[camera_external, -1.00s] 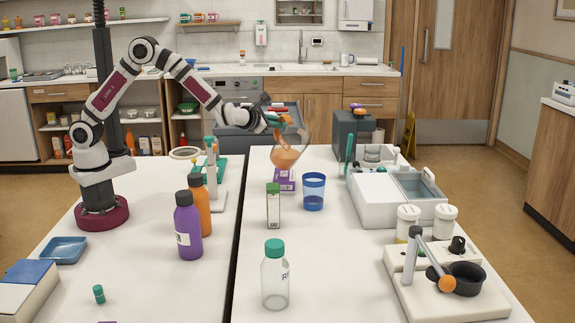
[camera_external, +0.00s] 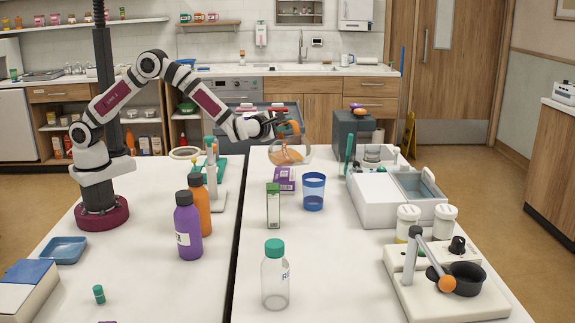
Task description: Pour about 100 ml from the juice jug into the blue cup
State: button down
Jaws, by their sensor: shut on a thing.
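The juice jug (camera_external: 287,155) is clear, with orange juice low inside it. My gripper (camera_external: 283,129) is shut on the jug and holds it near the far edge of the right-hand table, close to upright. The orange and green parts around the fingers partly hide its top. The blue cup (camera_external: 313,192) stands upright on the table, nearer the camera and to the right of the jug. The cup is see-through blue; I cannot tell whether there is juice in it.
A purple box (camera_external: 285,180) and a slim white-green carton (camera_external: 273,205) stand left of the cup. A white box-shaped device (camera_external: 385,205) is to its right. A clear green-capped bottle (camera_external: 275,275) stands nearer the camera. Purple (camera_external: 188,228) and orange (camera_external: 200,205) bottles stand on the left table.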

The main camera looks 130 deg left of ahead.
aim_at(297, 122)
jog(key=shift+w+d+m+y, duration=0.15)
jog(key=shift+w+m+y, duration=0.15)
jog(key=shift+w+m, duration=0.35)
jog(key=shift+w+d+r+m+g, duration=0.15)
jog(key=shift+w+r+m+g, duration=0.15)
jog(key=shift+w, duration=0.35)
jog(key=shift+w+d+r+m+y, duration=0.2)
jog(key=shift+w+r+m, duration=0.15)
jog(key=shift+w, duration=0.25)
jog(key=shift+w+d+r+m+y, duration=0.1)
jog(key=shift+w+r+m+y, duration=0.15)
jog(key=shift+w, duration=0.3)
dwell(1.5)
jog(key=s+n, duration=0.1)
jog(key=s+a+f+n+h, duration=0.1)
jog(key=s, duration=0.1)
jog(key=s+n, duration=0.1)
jog(key=s, duration=0.1)
jog(key=shift+s+a+f+h, duration=0.15)
jog(key=shift+f+h, duration=0.1)
jog(key=shift+f, duration=0.05)
jog(key=shift+s+a+f+n+t, duration=0.1)
jog(key=shift+s+f+n+t, duration=0.15)
jog(key=shift+s+n+t, duration=0.4)
jog(key=shift+w, duration=0.1)
dwell(0.6)
